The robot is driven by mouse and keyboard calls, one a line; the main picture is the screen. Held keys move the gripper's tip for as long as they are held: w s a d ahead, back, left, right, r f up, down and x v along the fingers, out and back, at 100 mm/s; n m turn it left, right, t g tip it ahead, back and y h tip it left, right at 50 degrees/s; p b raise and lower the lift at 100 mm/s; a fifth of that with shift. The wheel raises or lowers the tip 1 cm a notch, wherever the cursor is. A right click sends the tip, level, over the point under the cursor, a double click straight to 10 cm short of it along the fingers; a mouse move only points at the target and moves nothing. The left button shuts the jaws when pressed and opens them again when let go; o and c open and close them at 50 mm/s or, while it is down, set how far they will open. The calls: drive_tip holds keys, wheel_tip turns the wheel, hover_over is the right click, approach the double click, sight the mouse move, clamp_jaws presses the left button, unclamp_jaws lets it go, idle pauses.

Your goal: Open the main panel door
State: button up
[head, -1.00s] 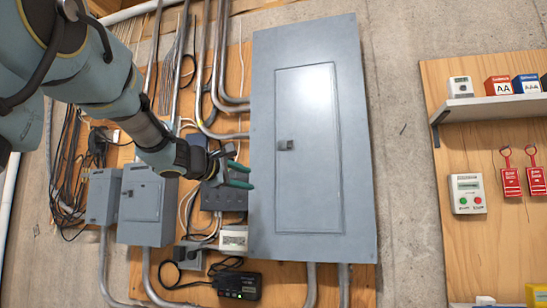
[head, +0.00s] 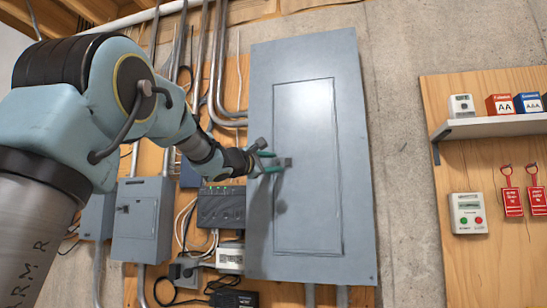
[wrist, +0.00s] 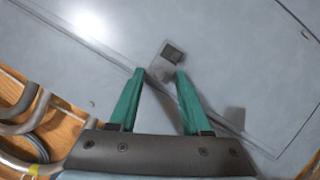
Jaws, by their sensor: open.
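The main panel (head: 352,150) is a tall grey metal box on the wall in the head view. Its narrower door (head: 312,190) is closed, with a small dark latch (head: 286,162) on the door's left edge. In the wrist view the latch (wrist: 168,62) lies just beyond the fingertips, nearer the right finger. My gripper (head: 275,162) has green fingers and is open, at the latch in the head view. In the wrist view the gripper (wrist: 160,73) holds nothing between its fingers. I cannot tell whether a finger touches the latch.
Smaller grey boxes (head: 142,222), metal conduits (head: 217,70) and a black device (head: 222,207) are left of the panel. A board at right holds a shelf (head: 495,127), red tags (head: 512,202) and a button box (head: 468,213). Bare concrete lies between.

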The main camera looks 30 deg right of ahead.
drive_tip(key=shift+w+d, duration=0.1)
drive_tip(key=shift+d, duration=0.2)
clamp_jaws()
idle(1.3)
